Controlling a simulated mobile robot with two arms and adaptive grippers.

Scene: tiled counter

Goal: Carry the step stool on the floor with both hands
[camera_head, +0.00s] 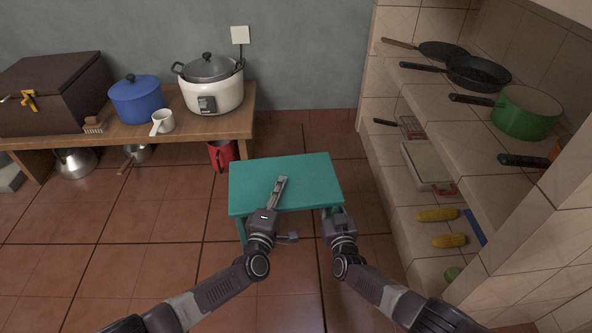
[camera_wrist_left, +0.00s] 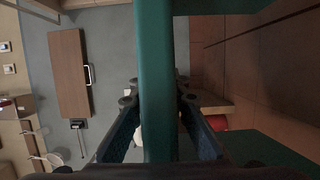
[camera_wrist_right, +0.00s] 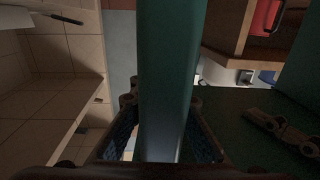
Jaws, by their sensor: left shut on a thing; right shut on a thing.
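The step stool (camera_head: 310,175) is teal with a flat rectangular top. It stands in the middle of the head view, top level, over the tiled floor. My left gripper (camera_head: 270,213) is at its front edge, with a metal finger part showing against the top. In the left wrist view a teal bar of the stool (camera_wrist_left: 157,60) runs between the fingers. My right gripper (camera_head: 337,212) is at the front right corner, shut on a teal part (camera_wrist_right: 168,70) in the right wrist view. The legs are mostly hidden, and I cannot tell whether they touch the floor.
A low wooden bench (camera_head: 215,126) stands behind left, holding a rice cooker (camera_head: 213,93), a blue pot (camera_head: 136,102), a white mug (camera_head: 162,122) and a dark chest (camera_head: 55,95). A red container (camera_head: 221,155) is behind the stool. Tiled shelves (camera_head: 410,185) close the right side.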

